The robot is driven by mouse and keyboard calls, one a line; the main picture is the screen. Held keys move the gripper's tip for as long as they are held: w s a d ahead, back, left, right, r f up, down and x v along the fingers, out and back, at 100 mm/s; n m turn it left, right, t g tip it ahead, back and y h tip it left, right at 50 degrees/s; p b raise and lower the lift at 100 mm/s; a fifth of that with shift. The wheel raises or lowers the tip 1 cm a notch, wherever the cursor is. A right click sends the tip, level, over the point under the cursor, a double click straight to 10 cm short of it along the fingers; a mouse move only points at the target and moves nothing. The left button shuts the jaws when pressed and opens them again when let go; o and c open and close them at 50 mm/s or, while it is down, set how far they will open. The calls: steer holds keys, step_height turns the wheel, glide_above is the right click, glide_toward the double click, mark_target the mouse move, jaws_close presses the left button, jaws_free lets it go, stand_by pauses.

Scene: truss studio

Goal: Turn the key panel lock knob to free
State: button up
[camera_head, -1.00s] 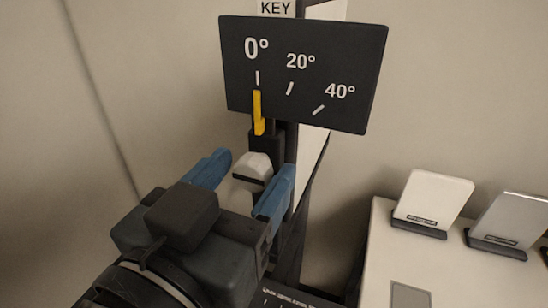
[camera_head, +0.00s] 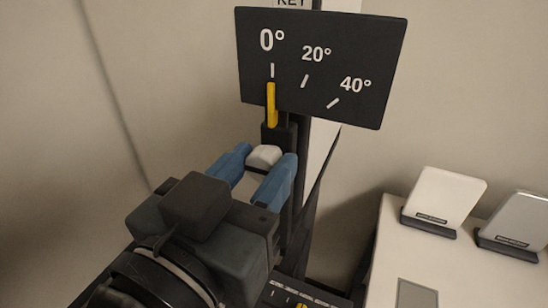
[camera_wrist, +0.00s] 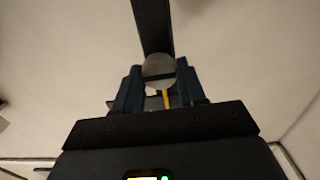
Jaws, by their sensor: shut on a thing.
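The key panel (camera_head: 330,95) is a dark board marked 0°, 20° and 40°, below a KEY sign partly cut off at the top. Its yellow pointer (camera_head: 271,105) stands at the 0° mark. Below it, a pale lock knob (camera_head: 264,153) sits between the blue fingers of my gripper (camera_head: 262,167), which is shut on it. In the wrist view the knob (camera_wrist: 158,67) shows as a grey disc with a dark bar across it, between the fingers. The fingers hide the knob's sides.
A white table (camera_head: 392,235) at the right holds two upright panels on dark bases, a white one (camera_head: 447,197) and a grey one (camera_head: 517,222). A dark post (camera_head: 291,220) runs below the knob. Another dark marked panel (camera_head: 320,294) shows at the bottom edge.

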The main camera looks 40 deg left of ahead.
steer(key=shift+r, duration=0.1)
steer(key=n+p, duration=0.3)
steer(key=n, duration=0.1)
steer(key=shift+r+n, duration=0.1)
steer(key=shift+n, duration=0.3)
steer(key=shift+a+n+p, duration=0.15)
steer(key=shift+n+p, duration=1.3)
steer(key=shift+n, duration=0.75)
steer(key=shift+f, duration=0.2)
steer(key=o, duration=1)
steer(key=b+v, duration=0.2)
steer(key=v, duration=0.6)
steer(key=shift+w+a, duration=0.1)
